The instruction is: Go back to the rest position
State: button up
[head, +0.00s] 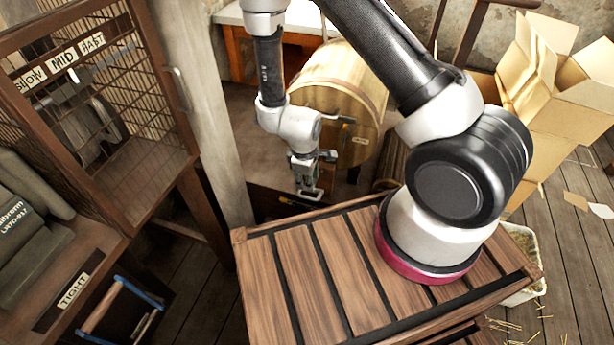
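My gripper (308,190) hangs at the end of my bent arm, pointing down, beyond the far edge of the slatted wooden top that my arm stands on. It is in front of the wooden barrel and apart from it. Nothing clearly shows held in it. Its fingers are too small and too overlapped to tell whether they are open or shut.
A wire-mesh cabinet (135,130) with a SLOW, MID, FAST strip (62,62) stands at left, with a TIGHT label (73,290) below. A wooden post (205,110) stands beside it. Behind are the barrel (325,75) and open cardboard boxes (560,85).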

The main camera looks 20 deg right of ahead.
jog(key=shift+a+r, duration=0.1)
jog(key=shift+r, duration=0.35)
jog(key=shift+f, duration=0.1)
